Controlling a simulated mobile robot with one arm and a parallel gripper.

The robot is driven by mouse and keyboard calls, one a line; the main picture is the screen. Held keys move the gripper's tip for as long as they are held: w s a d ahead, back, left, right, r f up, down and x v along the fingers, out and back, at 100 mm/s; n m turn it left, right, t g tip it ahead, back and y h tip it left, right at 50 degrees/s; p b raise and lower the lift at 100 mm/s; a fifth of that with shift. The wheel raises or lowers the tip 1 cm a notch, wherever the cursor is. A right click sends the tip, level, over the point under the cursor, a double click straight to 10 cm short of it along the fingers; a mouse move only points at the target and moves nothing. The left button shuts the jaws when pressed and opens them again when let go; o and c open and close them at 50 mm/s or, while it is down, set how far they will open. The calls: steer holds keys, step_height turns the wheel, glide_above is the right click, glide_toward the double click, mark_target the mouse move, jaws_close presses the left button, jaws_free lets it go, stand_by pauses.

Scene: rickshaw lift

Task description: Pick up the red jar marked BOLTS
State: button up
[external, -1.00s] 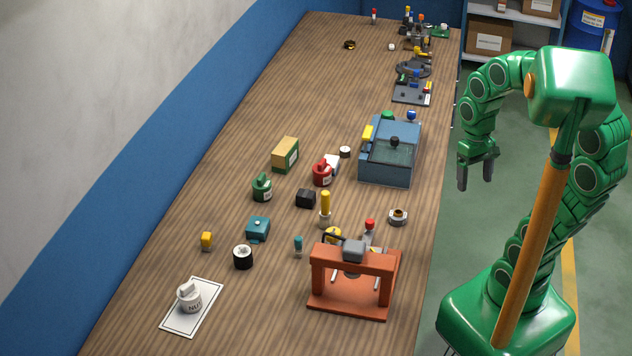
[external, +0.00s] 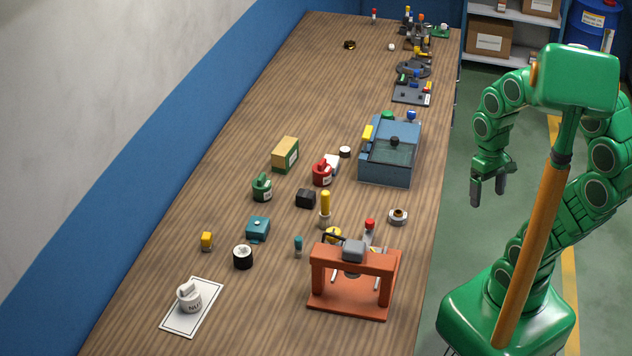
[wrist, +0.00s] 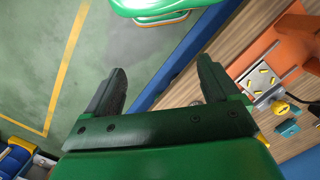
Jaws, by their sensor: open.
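The red jar (external: 322,174) stands upright on the long wooden bench in the external view, with a small white label on its front. A white block touches or stands close behind it. My gripper (external: 489,203) is off the bench's right side, above the floor, well to the right of the jar. Its two fingers point down, apart and empty. In the wrist view my gripper (wrist: 163,85) is open over the floor and the bench edge. I cannot see the red jar in the wrist view.
A green jar (external: 262,188), a black block (external: 306,198) and a cardboard-coloured box (external: 285,155) stand near the red jar. A blue case (external: 375,176) with a clear lid and an orange press frame (external: 350,306) lie between the bench's right edge and the jar area.

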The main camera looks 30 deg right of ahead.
steer(key=w+a+f+n, duration=0.1)
steer(key=w+a+f, duration=0.1)
steer(key=w, duration=0.4)
steer(key=w+a+f+n, duration=0.1)
steer(key=w+f+n, duration=0.1)
steer(key=w, duration=0.5)
steer(key=n+t, duration=0.2)
steer(key=n, duration=0.1)
glide_above(396, 211)
steer(key=f, duration=0.9)
steer(key=shift+s+a, duration=0.15)
steer(key=shift+a, duration=0.1)
steer(key=shift+d+f, duration=0.2)
steer(key=shift+f, duration=1.75)
steer(key=shift+d+f, duration=0.15)
steer(key=shift+f, duration=1.75)
steer(key=shift+w, duration=0.2)
steer(key=shift+c, duration=0.3)
steer(key=c, duration=1.3)
steer(key=shift+r, duration=0.1)
